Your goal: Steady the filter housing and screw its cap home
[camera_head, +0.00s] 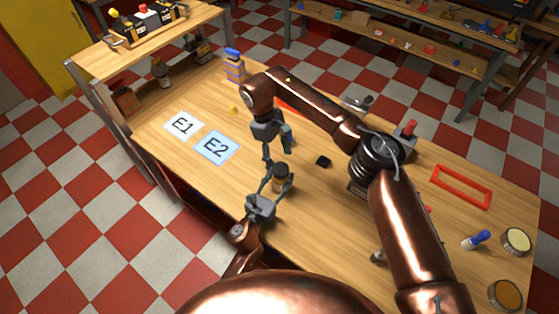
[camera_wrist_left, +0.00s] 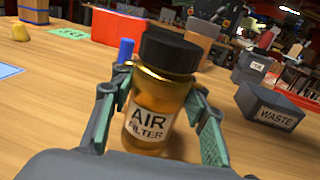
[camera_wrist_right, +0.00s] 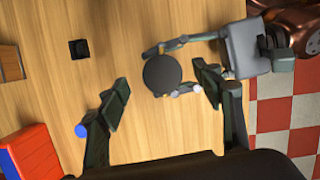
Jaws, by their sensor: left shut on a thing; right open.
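The filter housing (camera_wrist_left: 150,108) is an amber jar labelled AIR FILTER, upright on the wooden bench; it also shows in the head view (camera_head: 281,184). Its black cap (camera_wrist_left: 170,52) sits on top; I cannot tell how tightly. My left gripper (camera_head: 279,178) is shut on the housing, one finger on each side, as the left wrist view shows. My right gripper (camera_head: 277,151) is open and points down above the housing. In the right wrist view the round cap (camera_wrist_right: 161,74) lies between its spread fingers, apart from both.
Cards E1 (camera_head: 182,125) and E2 (camera_head: 216,147) lie to the left. A small black block (camera_head: 323,161) is to the right. A WASTE box (camera_wrist_left: 275,108) and a red bin (camera_wrist_left: 103,35) stand beyond the housing. The red frame (camera_head: 461,186) lies farther right.

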